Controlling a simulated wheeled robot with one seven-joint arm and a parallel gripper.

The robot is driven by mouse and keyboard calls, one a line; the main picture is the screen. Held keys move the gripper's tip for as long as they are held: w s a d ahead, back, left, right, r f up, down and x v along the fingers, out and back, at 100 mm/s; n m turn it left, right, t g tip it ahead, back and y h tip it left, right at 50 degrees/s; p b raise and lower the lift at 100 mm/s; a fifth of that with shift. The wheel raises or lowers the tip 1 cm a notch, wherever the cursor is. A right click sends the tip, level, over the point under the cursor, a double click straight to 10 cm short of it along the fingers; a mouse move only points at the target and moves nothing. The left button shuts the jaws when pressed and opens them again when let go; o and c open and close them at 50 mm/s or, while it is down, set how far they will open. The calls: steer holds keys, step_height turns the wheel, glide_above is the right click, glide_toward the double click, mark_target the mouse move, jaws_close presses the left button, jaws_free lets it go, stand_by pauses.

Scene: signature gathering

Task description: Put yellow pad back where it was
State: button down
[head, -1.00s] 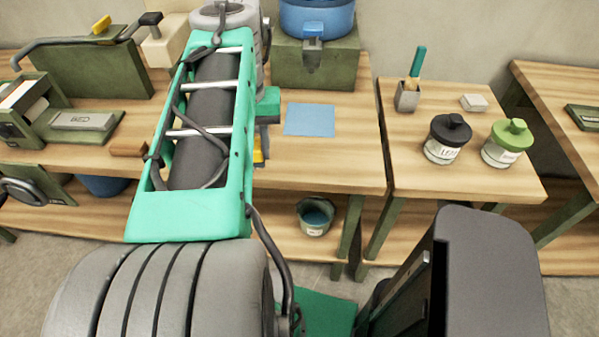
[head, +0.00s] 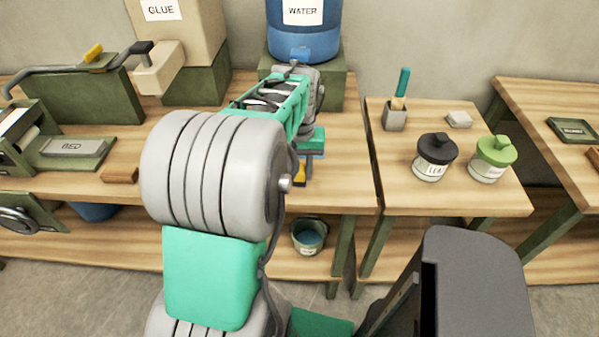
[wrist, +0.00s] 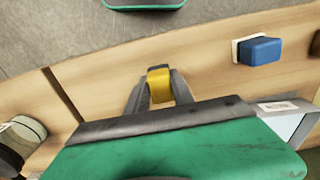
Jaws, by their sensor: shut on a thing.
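My gripper (head: 303,166) is at the front part of the middle table, with its fingers shut on the yellow pad (head: 300,173). In the wrist view the pad (wrist: 159,84) sits between the two grey fingertips, over the wood near the table's front edge. I cannot tell whether the pad touches the wood. A blue block on a white base (wrist: 260,50) lies to the right of the gripper in the wrist view. My arm hides that part of the table in the head view.
A brown block (head: 120,174) lies left of my arm. The blue WATER container (head: 303,38) and GLUE box (head: 175,38) stand behind. A black-lidded jar (head: 434,158) and a green-lidded jar (head: 490,160) stand on the right table. A bucket (head: 309,236) is on the lower shelf.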

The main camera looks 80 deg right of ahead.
steer(key=shift+f, duration=0.7)
steer(key=shift+f, duration=0.15)
steer(key=c, duration=1.1)
jaws_free()
